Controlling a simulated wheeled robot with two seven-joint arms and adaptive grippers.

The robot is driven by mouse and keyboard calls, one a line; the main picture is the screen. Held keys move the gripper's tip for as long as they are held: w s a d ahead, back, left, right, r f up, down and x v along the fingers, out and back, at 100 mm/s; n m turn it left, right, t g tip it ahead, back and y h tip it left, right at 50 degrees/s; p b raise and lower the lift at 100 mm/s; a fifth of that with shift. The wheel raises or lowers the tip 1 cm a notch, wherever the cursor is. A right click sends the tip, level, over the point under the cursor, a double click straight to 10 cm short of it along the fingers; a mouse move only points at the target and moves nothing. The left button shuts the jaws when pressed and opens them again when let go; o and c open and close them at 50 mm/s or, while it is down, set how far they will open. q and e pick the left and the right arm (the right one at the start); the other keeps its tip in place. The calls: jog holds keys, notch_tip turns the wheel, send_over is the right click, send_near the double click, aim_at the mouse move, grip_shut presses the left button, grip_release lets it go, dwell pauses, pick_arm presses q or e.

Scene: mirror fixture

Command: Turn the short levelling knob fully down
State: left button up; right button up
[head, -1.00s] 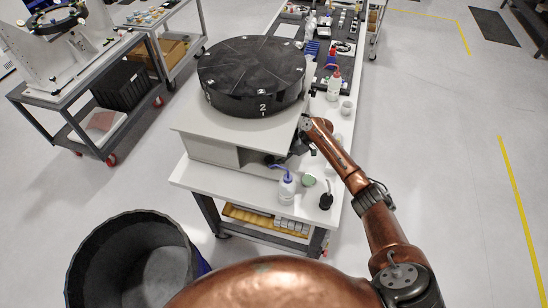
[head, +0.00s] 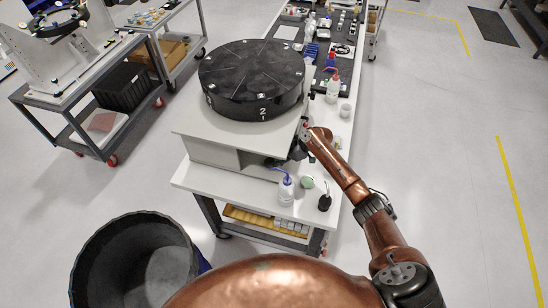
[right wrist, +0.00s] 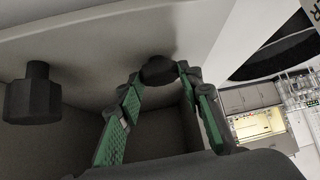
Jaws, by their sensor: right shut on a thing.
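The short levelling knob (right wrist: 158,70) is a dark, squat knob under the pale plate in the right wrist view. My right gripper (right wrist: 160,78) has its green-padded fingers shut on it, one on each side. A second, longer dark knob (right wrist: 33,95) hangs from the plate at the left, clear of the fingers. In the head view my right gripper (head: 296,151) is at the right front edge of the fixture's pale base (head: 215,133), and the knob is hidden there. A black disc (head: 252,78) marked 2 sits on the base. My left gripper is out of view.
A blue-tipped wash bottle (head: 285,190), a green-topped jar (head: 307,182) and a small dark bottle (head: 324,202) stand on the bench (head: 240,189) near my right arm. A large dark bin (head: 135,262) stands at the front left.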

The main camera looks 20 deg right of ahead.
jog(key=m+t+p, duration=0.1)
jog(key=p, duration=0.1)
jog(key=m+h+p, duration=0.1)
jog(key=m+p, duration=0.1)
jog(key=m+t+h+p, duration=0.1)
jog(key=p, duration=0.1)
jog(key=shift+s+a+r+t, duration=0.2)
jog(key=shift+s+a+t, duration=0.1)
jog(key=shift+s, duration=0.1)
jog(key=shift+f+m+t+h+p, duration=0.15)
jog(key=shift+m+t+h+p, duration=0.3)
jog(key=shift+m+p, duration=0.65)
jog(key=o, duration=1.2)
jog(key=shift+c, duration=0.2)
jog(key=v, duration=1.2)
